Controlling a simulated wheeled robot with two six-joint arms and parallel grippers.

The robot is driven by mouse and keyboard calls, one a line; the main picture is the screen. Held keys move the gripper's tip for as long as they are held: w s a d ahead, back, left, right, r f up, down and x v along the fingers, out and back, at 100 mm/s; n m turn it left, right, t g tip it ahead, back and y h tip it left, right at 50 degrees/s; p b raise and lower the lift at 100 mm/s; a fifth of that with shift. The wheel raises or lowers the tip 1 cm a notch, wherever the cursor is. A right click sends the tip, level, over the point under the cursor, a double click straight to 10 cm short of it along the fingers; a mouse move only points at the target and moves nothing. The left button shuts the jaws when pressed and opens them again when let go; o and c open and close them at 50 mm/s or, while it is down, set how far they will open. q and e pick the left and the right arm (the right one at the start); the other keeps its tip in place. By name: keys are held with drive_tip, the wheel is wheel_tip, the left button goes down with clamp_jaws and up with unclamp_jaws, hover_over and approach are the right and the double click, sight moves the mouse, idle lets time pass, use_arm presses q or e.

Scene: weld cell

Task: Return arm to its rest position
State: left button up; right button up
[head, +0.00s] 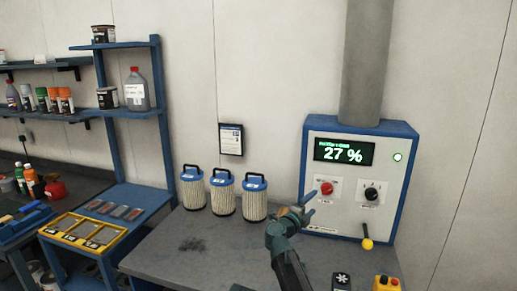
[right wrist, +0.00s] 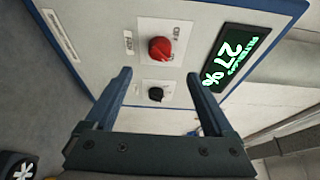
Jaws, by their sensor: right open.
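My right gripper (head: 297,208) is raised over the grey bench in front of the control box (head: 318,228). In the right wrist view its two fingers (right wrist: 165,88) are spread apart with nothing between them. Beyond them are the red knob (right wrist: 160,49) and the black knob (right wrist: 155,94) on the box's white panel. The gripper looks apart from both knobs. The box's display (head: 344,152) reads 27 %, and a green light (head: 397,157) is lit. My left gripper is not in view.
Three filter cartridges (head: 222,194) with blue caps stand on the bench (head: 160,255) to the left. A yellow-knobbed lever (head: 367,243) sticks out low on the box. A yellow button box (head: 386,283) is at the front right. A blue shelf (head: 140,113) stands at left.

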sight(326, 193)
drive_tip(key=x, duration=1.2)
drive_tip(key=shift+w+a+f, duration=0.1)
drive_tip(key=shift+w+a, duration=0.05)
drive_tip(key=n+t+b, duration=0.1)
drive_tip(key=n+b, duration=0.1)
drive_tip(key=n, duration=0.2)
drive_tip(key=n+t+b, duration=0.2)
drive_tip(key=n+b, duration=0.1)
drive_tip(key=n, duration=0.1)
drive_tip(key=s+f+n+t+y+b, duration=0.1)
drive_tip(key=n+b, duration=0.2)
drive_tip(key=n, duration=0.1)
drive_tip(key=shift+n+t, duration=0.3)
drive_tip(key=shift+t, duration=0.1)
drive_tip(key=n+t+y+b, duration=0.1)
drive_tip(key=n, duration=0.2)
drive_tip(key=shift+r+n+t+y, duration=0.1)
drive_tip(key=shift+n+t+y, duration=0.25)
drive_tip(key=shift+n, duration=0.55)
